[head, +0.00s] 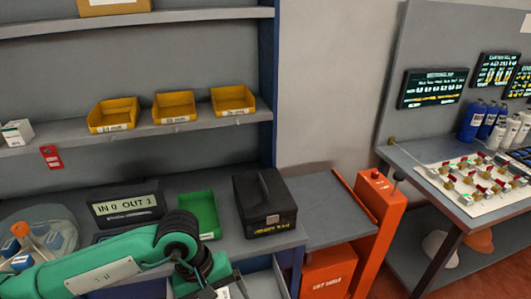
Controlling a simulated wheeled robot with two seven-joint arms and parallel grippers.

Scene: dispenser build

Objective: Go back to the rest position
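My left arm, teal with a black joint, comes in from the lower left and bends down at the bottom edge. My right arm and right gripper are not in view.
A bench carries a display (126,206), green bin (199,212) and black case (265,207). A clear dome (38,237) stands at left. Yellow bins (175,107) sit on the shelf. An orange lever post (379,205) and side table (408,158) stand right.

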